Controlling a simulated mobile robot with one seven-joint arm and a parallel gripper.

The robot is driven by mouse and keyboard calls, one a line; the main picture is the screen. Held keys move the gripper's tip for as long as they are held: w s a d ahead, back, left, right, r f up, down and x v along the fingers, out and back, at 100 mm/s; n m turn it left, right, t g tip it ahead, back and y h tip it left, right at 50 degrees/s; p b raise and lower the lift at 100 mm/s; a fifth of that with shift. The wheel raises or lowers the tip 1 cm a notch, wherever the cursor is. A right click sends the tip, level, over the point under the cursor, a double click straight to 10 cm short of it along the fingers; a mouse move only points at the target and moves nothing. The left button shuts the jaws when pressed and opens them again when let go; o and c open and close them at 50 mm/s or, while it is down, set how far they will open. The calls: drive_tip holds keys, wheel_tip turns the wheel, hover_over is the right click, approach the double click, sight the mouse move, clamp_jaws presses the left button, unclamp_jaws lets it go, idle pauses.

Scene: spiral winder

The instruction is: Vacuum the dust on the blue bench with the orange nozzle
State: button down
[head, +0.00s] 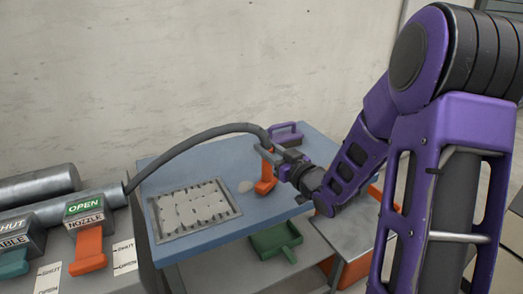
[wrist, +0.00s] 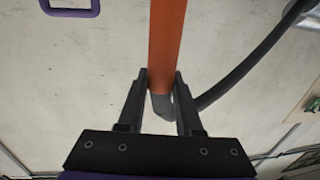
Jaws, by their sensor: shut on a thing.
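The blue bench (head: 212,245) stands against the wall in the head view. A grey-framed panel (head: 155,222) on it holds several pale, dust-like patches (head: 197,208). Another pale patch (head: 246,186) lies on the bench right of the frame. My gripper (head: 279,162) is shut on the orange nozzle (head: 265,183), near the bench's right part. In the wrist view the nozzle (wrist: 167,40) runs between both fingers. A grey hose (head: 190,147) arches from the nozzle's top to a metal cylinder at left. I cannot tell whether the nozzle's lower end touches the bench.
The orange NOZZLE lever (head: 89,247) stands under a green OPEN sign (head: 84,207). A teal lever (head: 14,262) stands beside it, its sign reading SHUT. A purple handle-shaped thing (head: 286,132) sits at the bench's back. A green dustpan-like thing (head: 270,243) lies below the front edge.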

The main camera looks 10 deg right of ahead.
drive_tip(key=shift+w+d, duration=1)
drive_tip(key=shift+w, duration=1.5)
drive_tip(key=shift+s+a, duration=1.3)
drive_tip(key=shift+a, duration=2.7)
drive_tip(key=shift+r+p, duration=1.5)
drive_tip(key=shift+r, duration=0.95)
drive_tip(key=shift+w, duration=0.15)
